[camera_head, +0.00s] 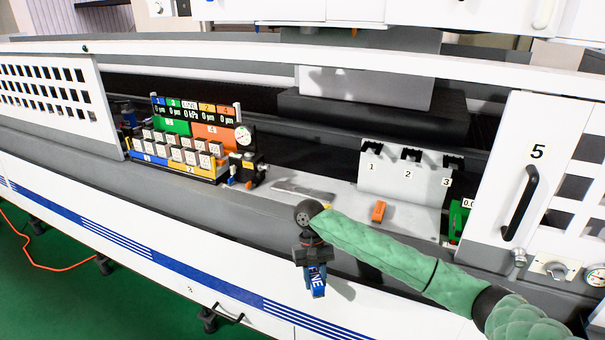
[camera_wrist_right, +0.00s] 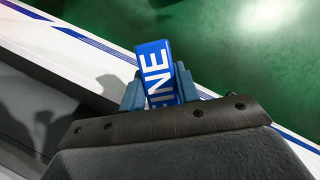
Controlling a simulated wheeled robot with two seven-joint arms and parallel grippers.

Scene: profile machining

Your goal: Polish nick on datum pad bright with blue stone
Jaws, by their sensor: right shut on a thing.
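My right gripper (camera_head: 313,266) is shut on the blue stone (camera_head: 317,283), which is marked in white letters that read "NE" here. In the right wrist view the blue stone (camera_wrist_right: 157,72) shows "FINE" and sits between the two fingers of the right gripper (camera_wrist_right: 158,90). The gripper points down in front of the machine's front edge, with the stone apart from any surface. A flat grey metal piece (camera_head: 303,191) lies on the bed behind my wrist; I cannot tell whether it is the datum pad, and no nick is visible. My left gripper is not in view.
An orange block (camera_head: 378,211) lies on the bed. A white rack numbered 1 to 3 (camera_head: 402,178) stands behind it, with a green device (camera_head: 458,218) at its right. A panel with coloured blocks (camera_head: 190,140) stands left. A white door marked 5 (camera_head: 540,190) bounds the right.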

